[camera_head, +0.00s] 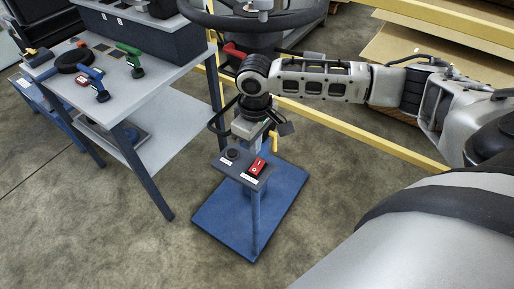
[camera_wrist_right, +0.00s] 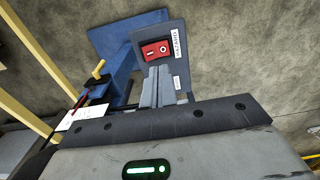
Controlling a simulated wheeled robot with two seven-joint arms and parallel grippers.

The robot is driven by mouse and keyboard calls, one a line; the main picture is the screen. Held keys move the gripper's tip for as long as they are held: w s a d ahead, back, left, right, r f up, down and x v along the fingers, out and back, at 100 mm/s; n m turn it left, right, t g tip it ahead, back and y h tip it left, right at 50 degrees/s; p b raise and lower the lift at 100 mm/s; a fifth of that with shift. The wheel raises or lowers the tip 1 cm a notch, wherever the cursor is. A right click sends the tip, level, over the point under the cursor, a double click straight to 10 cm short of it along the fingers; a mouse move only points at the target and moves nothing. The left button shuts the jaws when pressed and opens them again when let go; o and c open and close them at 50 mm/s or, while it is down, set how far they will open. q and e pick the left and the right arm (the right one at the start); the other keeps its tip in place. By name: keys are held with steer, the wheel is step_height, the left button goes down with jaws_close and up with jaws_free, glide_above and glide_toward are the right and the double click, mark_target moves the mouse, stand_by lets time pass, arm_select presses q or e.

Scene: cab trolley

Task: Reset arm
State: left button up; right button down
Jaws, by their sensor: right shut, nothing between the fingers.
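My right arm (camera_head: 315,80) comes in from the right in the head view and bends down at the wrist. My right gripper (camera_head: 250,132) points down above the blue stand, close to the small control panel (camera_head: 243,167). In the right wrist view my right gripper (camera_wrist_right: 161,75) has its two fingers together, with nothing between them. The red rocker switch (camera_head: 257,166) sits on the panel. It also shows in the wrist view (camera_wrist_right: 156,51), just beyond the fingertips, beside a label reading HAZARD. I cannot tell whether the fingers touch the panel. My left gripper is out of view.
A blue base plate (camera_head: 213,217) carries the stand. A black steering wheel (camera_head: 222,19) is behind my wrist. A yellow rail (camera_head: 350,143) runs behind my arm. A grey trolley (camera_head: 160,88) with a green tool (camera_head: 131,61) and a blue tool (camera_head: 97,84) stands left.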

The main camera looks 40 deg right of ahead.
stand_by(0.4)
steer(key=s+a+f+t+y, duration=0.2)
steer(key=a+f+t+y, duration=0.15)
steer(key=a, duration=0.55)
steer(key=s+a+f+t+y, duration=0.25)
steer(key=a+f, duration=0.25)
steer(key=a, duration=0.4)
steer(key=s+d+f+m+t+h, duration=0.2)
steer(key=s+d+f+t+h, duration=0.1)
steer(key=s+d, duration=0.4)
steer(key=shift+s+d+f+t, duration=0.35)
steer(key=shift+s+t, duration=0.15)
steer(key=shift+s, duration=0.15)
